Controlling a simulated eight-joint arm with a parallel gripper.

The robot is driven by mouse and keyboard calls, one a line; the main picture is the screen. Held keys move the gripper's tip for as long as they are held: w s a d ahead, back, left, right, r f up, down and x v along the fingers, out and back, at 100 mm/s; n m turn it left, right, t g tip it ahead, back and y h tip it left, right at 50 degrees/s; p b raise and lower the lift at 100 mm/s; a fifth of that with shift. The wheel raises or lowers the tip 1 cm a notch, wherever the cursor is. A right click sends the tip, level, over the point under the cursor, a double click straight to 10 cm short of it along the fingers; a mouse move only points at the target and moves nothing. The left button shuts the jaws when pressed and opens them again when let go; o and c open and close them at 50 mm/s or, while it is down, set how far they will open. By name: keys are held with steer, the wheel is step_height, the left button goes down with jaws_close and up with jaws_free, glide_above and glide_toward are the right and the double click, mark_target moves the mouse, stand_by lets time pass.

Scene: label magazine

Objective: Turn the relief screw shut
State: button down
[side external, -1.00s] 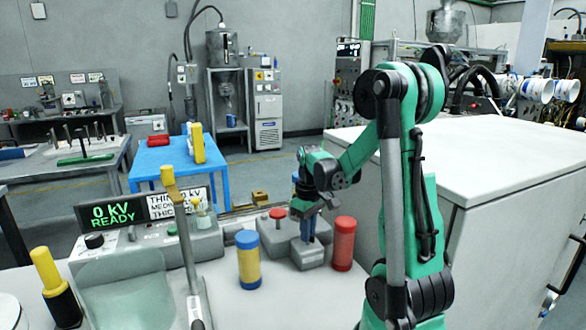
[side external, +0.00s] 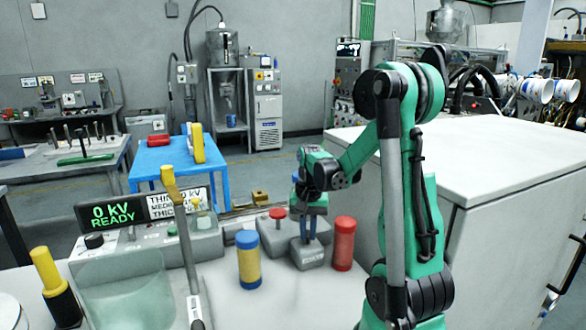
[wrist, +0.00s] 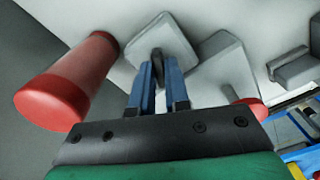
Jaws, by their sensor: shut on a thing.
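My gripper (side external: 308,236) points straight down over a small grey block (side external: 307,255) on the pale bench. In the wrist view its two blue fingers (wrist: 158,84) are closed around a dark upright screw (wrist: 157,57), which I take to be the relief screw. The screw stands out of the same grey block (wrist: 172,35). In the side view the fingers hide most of the screw. How far it is turned in cannot be told.
A red cylinder (side external: 343,245) stands close to the block's right. A yellow and blue cylinder (side external: 249,262) stands to its left. A red-knobbed post (side external: 277,214) rises from another grey block behind. A display (side external: 112,216) reads 0 kV READY.

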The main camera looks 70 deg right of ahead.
mark_target(308, 233)
steer(key=m, duration=1.2)
steer(key=shift+m, duration=0.3)
stand_by(0.4)
steer(key=c, duration=0.9)
jaws_free()
steer(key=shift+o, duration=0.2)
steer(key=shift+r, duration=0.1)
steer(key=shift+r, duration=2.7)
